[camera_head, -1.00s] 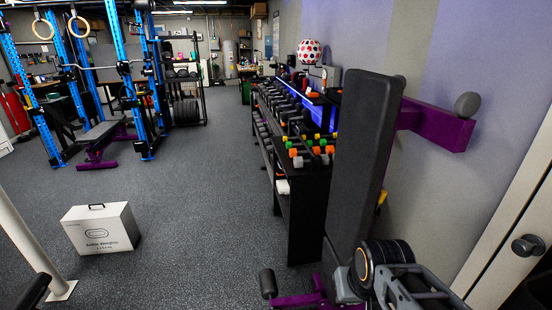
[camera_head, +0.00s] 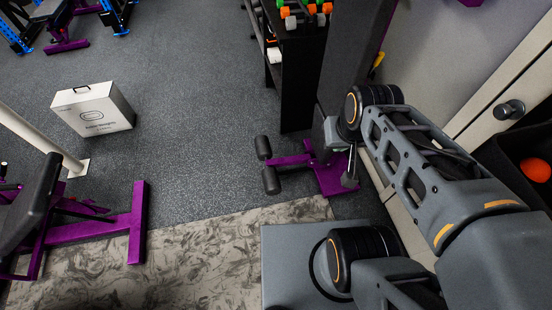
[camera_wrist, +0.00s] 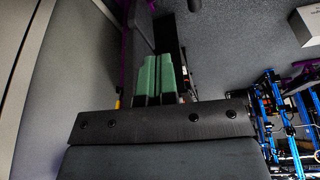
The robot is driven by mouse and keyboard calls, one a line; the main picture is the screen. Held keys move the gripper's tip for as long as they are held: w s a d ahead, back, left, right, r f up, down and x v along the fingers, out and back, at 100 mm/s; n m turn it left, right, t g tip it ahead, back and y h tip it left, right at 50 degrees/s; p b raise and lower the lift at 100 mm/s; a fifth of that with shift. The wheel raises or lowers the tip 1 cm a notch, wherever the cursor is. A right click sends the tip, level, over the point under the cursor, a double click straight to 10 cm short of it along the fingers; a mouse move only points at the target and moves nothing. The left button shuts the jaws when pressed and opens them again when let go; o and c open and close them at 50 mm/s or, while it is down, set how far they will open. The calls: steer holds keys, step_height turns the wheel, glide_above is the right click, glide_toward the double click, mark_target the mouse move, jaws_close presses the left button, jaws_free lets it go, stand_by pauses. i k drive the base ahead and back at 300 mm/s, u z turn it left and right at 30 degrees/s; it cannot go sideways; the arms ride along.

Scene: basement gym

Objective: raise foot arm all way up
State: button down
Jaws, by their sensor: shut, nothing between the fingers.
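The foot arm (camera_head: 292,163) is a purple bar with two black foam rollers (camera_head: 270,180) at its left end. It sits low, near the floor, at the foot of a purple-framed bench whose dark pad rises behind my arm. In the wrist view, my gripper (camera_wrist: 157,60) shows two green fingers side by side, shut and empty. They point towards the dark bench pad and purple frame. A dark rounded end, probably a roller, shows at the top edge there.
A dumbbell rack (camera_head: 300,75) stands just behind the foot arm. A white box (camera_head: 93,108) lies on the grey floor at left. Another purple bench (camera_head: 85,230) stands at lower left, near a patterned mat (camera_head: 190,255). A pale door (camera_head: 510,85) is at right. Open floor lies between.

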mark_target(270, 176)
steer(key=u, duration=0.2)
steer(key=i, duration=0.9)
steer(key=u, duration=0.5)
